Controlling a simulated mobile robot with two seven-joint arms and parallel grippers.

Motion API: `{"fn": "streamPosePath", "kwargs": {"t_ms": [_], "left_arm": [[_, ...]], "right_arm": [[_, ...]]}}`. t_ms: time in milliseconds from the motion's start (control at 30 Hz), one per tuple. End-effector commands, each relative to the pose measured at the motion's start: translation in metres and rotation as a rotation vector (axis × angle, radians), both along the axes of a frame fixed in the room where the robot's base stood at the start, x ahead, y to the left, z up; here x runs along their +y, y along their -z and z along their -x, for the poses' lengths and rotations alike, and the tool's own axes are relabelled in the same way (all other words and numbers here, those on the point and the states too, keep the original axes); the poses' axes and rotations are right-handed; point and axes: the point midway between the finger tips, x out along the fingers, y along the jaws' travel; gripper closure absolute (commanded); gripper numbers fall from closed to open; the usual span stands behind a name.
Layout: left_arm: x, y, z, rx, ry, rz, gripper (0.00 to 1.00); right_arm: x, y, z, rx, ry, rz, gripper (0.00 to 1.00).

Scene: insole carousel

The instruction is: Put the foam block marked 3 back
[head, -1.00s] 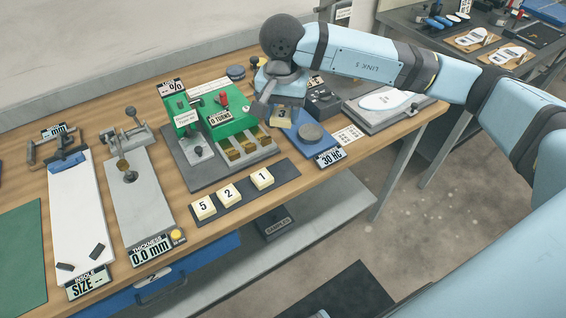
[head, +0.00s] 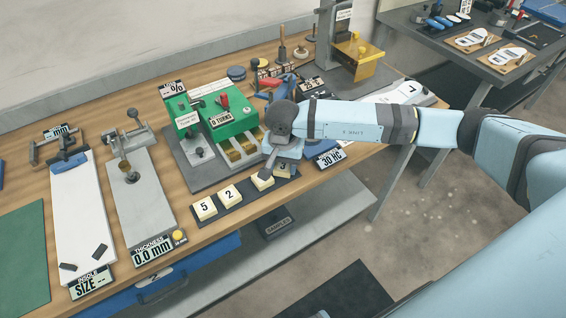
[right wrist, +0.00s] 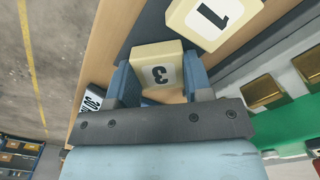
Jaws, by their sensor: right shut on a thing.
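The cream foam block marked 3 (head: 284,171) is held between the fingers of my right gripper (head: 279,167), partly hidden by it in the head view. In the right wrist view the block (right wrist: 160,62) sits between the two blue fingers, its number facing the camera. It is at the right end of the dark strip (head: 247,200), beside the foam block marked 1 (head: 262,181). I cannot tell whether it touches the strip. My left gripper is not in view.
The green tester (head: 222,117) on its grey base stands behind the strip. The 30 HC display (head: 331,157) is just right of my gripper. The thickness gauge (head: 140,190) and insole board (head: 80,220) lie left. The table's front edge is close to the strip.

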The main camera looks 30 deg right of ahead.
Motion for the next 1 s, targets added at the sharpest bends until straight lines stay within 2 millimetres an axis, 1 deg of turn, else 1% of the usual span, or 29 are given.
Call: {"fn": "streamPosePath", "kwargs": {"t_ms": [200,333,367,400,667,767,800,867,967,1000], "left_arm": [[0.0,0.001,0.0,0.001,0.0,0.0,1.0],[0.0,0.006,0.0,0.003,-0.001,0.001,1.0],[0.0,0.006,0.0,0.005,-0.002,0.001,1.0],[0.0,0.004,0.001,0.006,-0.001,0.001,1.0],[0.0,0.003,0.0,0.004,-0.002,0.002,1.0],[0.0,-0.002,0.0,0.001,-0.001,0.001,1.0],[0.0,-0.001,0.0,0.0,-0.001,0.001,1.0],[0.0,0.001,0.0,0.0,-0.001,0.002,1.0],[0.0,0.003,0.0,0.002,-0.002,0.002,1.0],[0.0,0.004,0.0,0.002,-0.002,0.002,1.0]], "right_arm": [[0.0,0.0,-0.001,-0.002,0.0,-0.001,0.75],[0.0,0.005,-0.001,-0.002,0.0,-0.001,0.75],[0.0,0.004,-0.001,-0.002,0.0,-0.001,0.51],[0.0,0.003,-0.001,-0.002,0.0,-0.001,0.43],[0.0,0.002,-0.001,-0.002,0.0,-0.001,0.43],[0.0,-0.002,-0.001,-0.001,0.0,-0.002,0.43],[0.0,-0.005,-0.001,-0.003,0.0,-0.002,0.43],[0.0,-0.012,-0.002,-0.003,0.0,-0.001,0.43],[0.0,-0.032,-0.002,-0.006,0.0,-0.001,0.43],[0.0,-0.042,-0.002,-0.006,0.0,-0.003,0.43]]}}
